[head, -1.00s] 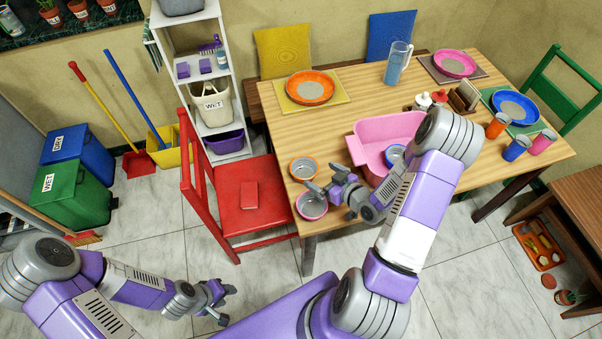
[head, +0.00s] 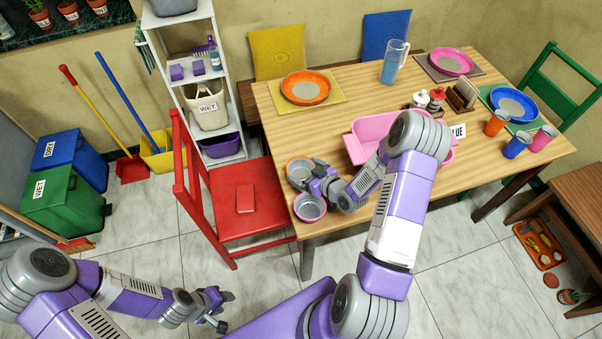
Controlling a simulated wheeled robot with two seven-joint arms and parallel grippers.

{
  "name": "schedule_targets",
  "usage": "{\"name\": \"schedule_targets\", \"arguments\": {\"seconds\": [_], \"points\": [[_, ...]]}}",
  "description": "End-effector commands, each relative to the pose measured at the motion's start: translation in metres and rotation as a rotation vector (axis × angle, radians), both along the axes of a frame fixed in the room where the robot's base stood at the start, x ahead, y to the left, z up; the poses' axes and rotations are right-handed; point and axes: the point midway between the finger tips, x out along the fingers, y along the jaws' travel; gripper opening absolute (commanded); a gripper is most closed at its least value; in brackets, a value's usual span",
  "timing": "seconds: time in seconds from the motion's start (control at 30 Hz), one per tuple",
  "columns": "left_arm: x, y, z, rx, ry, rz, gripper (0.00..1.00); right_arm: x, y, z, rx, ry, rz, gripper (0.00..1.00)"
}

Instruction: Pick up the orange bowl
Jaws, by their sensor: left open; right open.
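The small orange bowl (head: 297,170) with a grey inside stands on the wooden table (head: 345,90) near its left front corner. My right gripper (head: 312,174) is open at the bowl's right side, with its fingers over or at the rim. Its fingers and wrist hide the bowl's right part, and I cannot tell if they touch it. My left gripper (head: 224,308) is open and empty, low over the floor, away from the table.
A pink bowl (head: 309,208) stands just in front of the orange bowl, close under my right wrist. A pink basin (head: 365,130) stands to the right, partly behind my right arm. An orange plate (head: 305,88) lies further back. A red chair (head: 245,225) stands left of the table.

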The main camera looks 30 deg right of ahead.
Motion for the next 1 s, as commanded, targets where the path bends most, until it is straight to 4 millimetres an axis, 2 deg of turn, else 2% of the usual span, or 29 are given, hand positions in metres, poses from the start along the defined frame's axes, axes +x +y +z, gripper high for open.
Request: {"name": "schedule_targets", "arguments": {"seconds": [0.07, 0.3, 0.33, 0.53, 0.63, 1.0], "points": [[0.000, 0.000, 0.000, 0.000, 0.000, 0.000, 0.43, 0.000, 0.000, 0.000, 0.000, 0.000, 0.000, 1.00], [0.000, 0.000, 0.000, 0.000, 0.000, 0.000, 0.43, 0.000, 0.000, 0.000, 0.000, 0.000, -0.001, 0.65], [0.000, 0.000, 0.000, 0.000, 0.000, 0.000, 0.43, 0.000, 0.000, 0.000, -0.001, -0.001, -0.001, 0.63], [0.000, 0.000, 0.000, 0.000, 0.000, 0.000, 0.43, 0.000, 0.000, 0.001, -0.001, -0.001, -0.001, 0.62], [0.000, 0.000, 0.003, 0.000, 0.000, 0.000, 0.43, 0.000, -0.001, 0.009, -0.002, -0.002, -0.001, 0.62], [0.000, 0.000, 0.020, 0.000, 0.000, 0.000, 0.43, 0.000, -0.001, 0.080, -0.004, -0.005, 0.000, 0.62]]}}
